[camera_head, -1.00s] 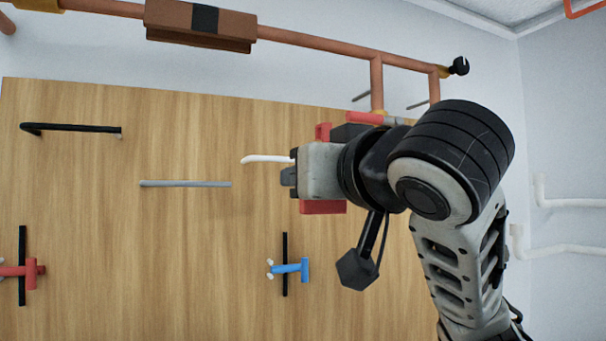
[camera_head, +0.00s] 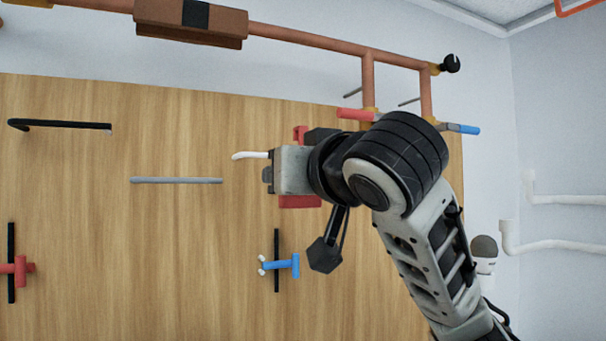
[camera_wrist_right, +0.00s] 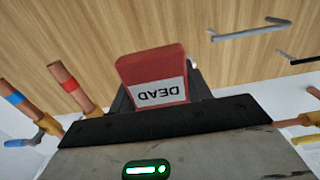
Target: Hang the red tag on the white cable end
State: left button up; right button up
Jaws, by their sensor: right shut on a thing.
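My right gripper (camera_head: 268,180) is shut on the red tag (camera_wrist_right: 152,72). In the wrist view the tag has a white label reading DEAD, upside down in the picture. In the head view, red parts of the tag (camera_head: 300,201) show above and below the gripper. The white cable end (camera_head: 250,155) sticks out to the left, just beyond the upper part of my gripper. The rest of the cable is hidden behind the gripper, and I cannot tell whether the tag touches it. My left gripper is not in view.
A wooden board (camera_head: 180,260) stands behind. It carries a grey bar (camera_head: 176,181), a black bar (camera_head: 60,124), a blue valve (camera_head: 282,265) and a red valve (camera_head: 18,268). Copper pipes (camera_head: 310,38) run above, with red and blue handles near my arm. White pipes (camera_head: 560,245) are at right.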

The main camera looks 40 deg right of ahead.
pick_arm(q)
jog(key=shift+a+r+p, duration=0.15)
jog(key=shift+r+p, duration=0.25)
jog(key=shift+p, duration=0.4)
pick_arm(e)
jog(key=x, duration=0.9)
jog(key=shift+w, duration=0.3)
jog(key=shift+d, duration=0.1)
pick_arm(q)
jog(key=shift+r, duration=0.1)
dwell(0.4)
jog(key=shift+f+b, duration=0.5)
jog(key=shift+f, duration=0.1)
pick_arm(e)
jog(key=shift+f, duration=0.8)
jog(key=o, duration=1)
jog(key=shift+o, duration=0.2)
